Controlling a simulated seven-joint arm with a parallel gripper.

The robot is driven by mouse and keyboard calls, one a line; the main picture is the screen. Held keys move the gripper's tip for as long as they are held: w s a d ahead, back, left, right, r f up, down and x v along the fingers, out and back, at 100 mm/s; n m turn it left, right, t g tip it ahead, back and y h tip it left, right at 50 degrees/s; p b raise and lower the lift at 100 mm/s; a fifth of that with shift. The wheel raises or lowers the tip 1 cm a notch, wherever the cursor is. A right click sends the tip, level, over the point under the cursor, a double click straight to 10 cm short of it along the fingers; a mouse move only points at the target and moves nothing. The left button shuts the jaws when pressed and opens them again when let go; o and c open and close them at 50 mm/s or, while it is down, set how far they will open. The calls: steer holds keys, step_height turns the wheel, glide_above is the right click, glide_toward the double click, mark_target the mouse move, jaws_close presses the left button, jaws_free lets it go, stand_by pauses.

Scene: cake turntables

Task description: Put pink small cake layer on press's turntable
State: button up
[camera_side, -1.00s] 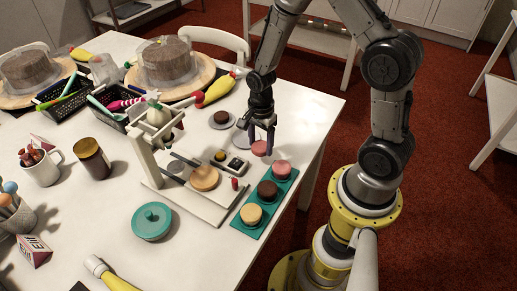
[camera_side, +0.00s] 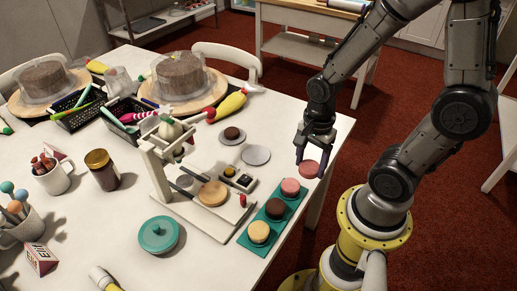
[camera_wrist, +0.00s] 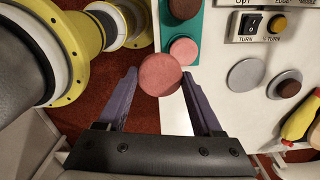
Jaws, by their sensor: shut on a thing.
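My gripper (camera_side: 312,160) is shut on a pink small cake layer (camera_side: 308,169) and holds it raised near the table's right edge. In the wrist view the held layer (camera_wrist: 160,74) sits between my fingertips. Another pink layer (camera_side: 290,187) lies on a teal tray (camera_side: 266,222), just left of and below the held one in the side view. The press (camera_side: 160,165) stands left of the tray, on a white base. A round tan disc (camera_side: 212,193), seemingly its turntable, lies on that base. My gripper is to the right of it.
A brown layer (camera_side: 275,208) and a yellow layer (camera_side: 259,231) sit on the tray. A grey disc (camera_side: 256,155) is empty; another carries a brown layer (camera_side: 233,133). A small switch box (camera_side: 238,179) is beside the press.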

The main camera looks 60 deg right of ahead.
mark_target(213, 193)
steer(key=w+a+f+n, duration=0.1)
steer(key=w+n, duration=0.4)
steer(key=w, duration=0.1)
steer(key=w+a+f+n, duration=0.1)
steer(key=w+f+n, duration=0.1)
steer(key=w+n, duration=0.4)
steer(key=w+a+f+n, duration=0.1)
steer(key=w+f+n, duration=0.1)
steer(key=w+n, duration=0.3)
steer(key=shift+w+a, duration=0.15)
steer(key=shift+w, duration=1.3)
steer(key=shift+w+r+n, duration=0.15)
steer(key=shift+w+n, duration=0.15)
steer(key=shift+n, duration=1.5)
steer(key=shift+r, duration=0.2)
steer(key=w+a+r+n, duration=0.1)
steer(key=a+r+n, duration=0.2)
steer(key=a, duration=0.7)
steer(key=shift+w+a+f, duration=0.1)
steer(key=shift+a+f, duration=0.05)
steer(key=shift+f, duration=1.6)
steer(key=shift+w+a+f, duration=0.1)
steer(key=shift+f, duration=1.65)
steer(key=shift+f, duration=0.4)
